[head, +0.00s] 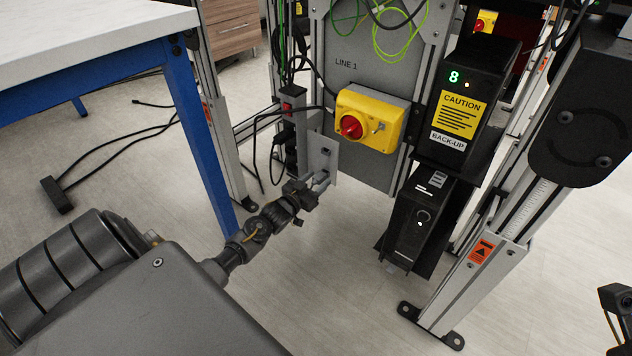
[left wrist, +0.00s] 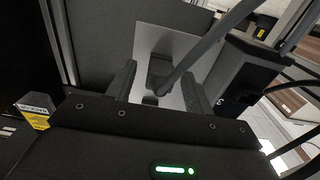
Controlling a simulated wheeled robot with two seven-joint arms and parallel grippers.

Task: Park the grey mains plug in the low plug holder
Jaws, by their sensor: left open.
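My left gripper (head: 318,183) is open in front of the lower part of a light grey plate (head: 322,152) on the rack, below the yellow switch box. In the left wrist view its two fingers (left wrist: 160,92) stand apart on either side of the grey plug (left wrist: 157,84). The plug's thick grey cable (left wrist: 205,48) runs up and to the right. The light plate (left wrist: 158,42) lies behind the plug. The plug appears to be at the plate, but how deep it sits in a holder is hidden. Only part of my right arm shows at the right edge.
A yellow box with a red knob (head: 367,118) is above right of the left gripper. A black power strip (head: 290,145) and hanging cables are close on its left. Black back-up units (head: 418,220) stand to the right. A blue-legged table (head: 200,130) is at left.

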